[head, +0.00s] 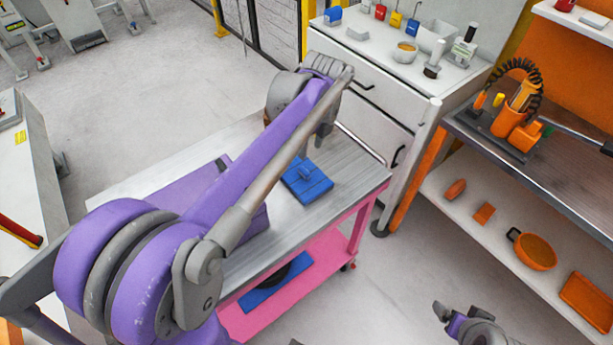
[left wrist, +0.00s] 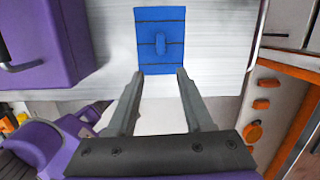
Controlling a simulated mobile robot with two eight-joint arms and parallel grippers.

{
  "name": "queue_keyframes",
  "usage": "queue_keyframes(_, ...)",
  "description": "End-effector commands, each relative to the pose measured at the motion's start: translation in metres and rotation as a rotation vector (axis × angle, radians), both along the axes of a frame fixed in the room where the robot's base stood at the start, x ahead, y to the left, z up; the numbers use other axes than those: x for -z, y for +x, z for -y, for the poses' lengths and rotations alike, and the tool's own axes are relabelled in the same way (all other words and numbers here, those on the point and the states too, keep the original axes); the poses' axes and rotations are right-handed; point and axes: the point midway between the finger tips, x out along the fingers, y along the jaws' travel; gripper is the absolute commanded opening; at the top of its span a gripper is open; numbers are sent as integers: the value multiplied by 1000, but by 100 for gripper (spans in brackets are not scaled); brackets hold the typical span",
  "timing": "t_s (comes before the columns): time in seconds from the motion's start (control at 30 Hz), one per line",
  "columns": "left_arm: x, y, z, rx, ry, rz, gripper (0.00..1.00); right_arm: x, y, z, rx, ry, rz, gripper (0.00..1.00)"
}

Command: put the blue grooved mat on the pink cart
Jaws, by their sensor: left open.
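The blue grooved mat (head: 306,184) lies flat on the grey top of the pink cart (head: 352,182). In the left wrist view the mat (left wrist: 160,20) shows cross grooves and a small raised blue piece at its middle. My left gripper (head: 323,138) is open and empty above the cart top, beside the mat in the head view. In the left wrist view its fingertips (left wrist: 160,72) point at the mat's near edge, with nothing between them. My right gripper (head: 457,314) is low at the right, away from the cart; its jaw gap is unclear.
A purple box (head: 168,197) stands on the cart top, partly behind my left arm. A blue flat piece (head: 262,296) with a dark round thing lies on the lower shelf. A white drawer cabinet (head: 352,88) and an orange-legged workbench (head: 470,150) stand close by.

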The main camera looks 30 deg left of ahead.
Motion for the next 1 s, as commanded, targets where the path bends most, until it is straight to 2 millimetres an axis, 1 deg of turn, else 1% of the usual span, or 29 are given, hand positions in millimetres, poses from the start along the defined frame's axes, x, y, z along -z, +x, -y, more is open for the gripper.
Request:
queue_keyframes(0.07, 0, -15, 8, -116, -18, 44, 51, 0, 0, 0, 0, 0, 0, 89)
queue_keyframes(0.17, 4, -42, 22, -357, -63, 132, 51, 0, 0, 0, 0, 0, 0, 89)
queue_keyframes(0.2, 6, -55, 29, -472, -91, 171, 51, 0, 0, 0, 0, 0, 0, 89)
queue_keyframes(0.27, 12, -74, 38, -650, -140, 227, 51, 0, 0, 0, 0, 0, 0, 89)
queue_keyframes(0.4, 31, -118, 57, -1065, -283, 335, 51, 0, 0, 0, 0, 0, 0, 89)
queue_keyframes(0.5, 48, -146, 67, -1337, -396, 384, 51, 0, 0, 0, 0, 0, 0, 89)
queue_keyframes(0.6, 64, -167, 75, -1556, -498, 406, 51, 0, 0, 0, 0, 0, 0, 89)
queue_keyframes(0.7, 76, -180, 80, -1708, -572, 412, 51, 0, 0, 0, 0, 0, 0, 89)
queue_keyframes(0.8, 82, -187, 82, -1790, -612, 412, 51, 0, 0, 0, 0, 0, 0, 89)
queue_keyframes(1.0, 83, -188, 83, -1820, -626, 411, 51, 0, 0, 0, 0, 0, 0, 89)
